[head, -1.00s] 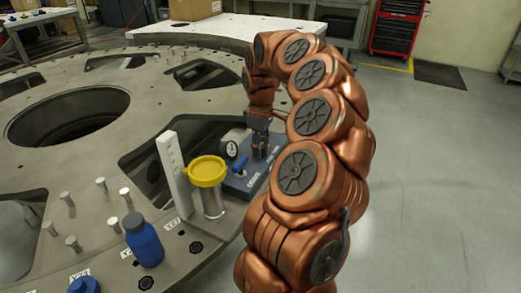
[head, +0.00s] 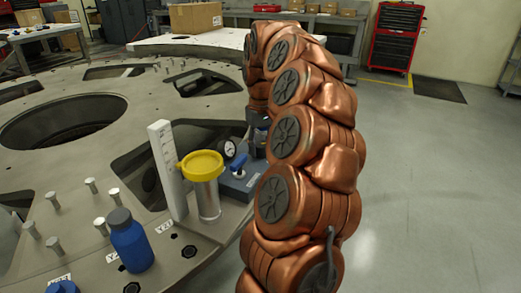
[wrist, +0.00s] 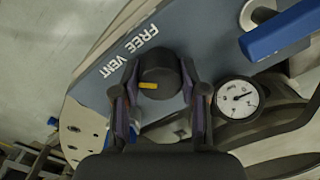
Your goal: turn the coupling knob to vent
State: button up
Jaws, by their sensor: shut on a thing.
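The coupling knob (wrist: 158,76) is a dark round knob with a yellow pointer mark, seen in the wrist view on a blue-grey panel (wrist: 98,76). The panel is lettered "FREE" and "VENT" beside the knob. In the head view, my arm hides the knob and most of the gripper.
A pressure gauge (wrist: 236,98) and a blue lever (wrist: 280,32) sit right of the knob. In the head view, a yellow-lidded cylinder (head: 206,190), a white upright scale (head: 168,165) and a blue bottle (head: 131,243) stand on the turret plate. Open floor lies to the right.

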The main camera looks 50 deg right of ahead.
aim_at(261, 144)
dwell(0.4)
jog(key=o, duration=1.1)
jog(key=shift+o, duration=0.2)
jog(key=shift+r, duration=0.15)
jog(key=shift+r, duration=3.65)
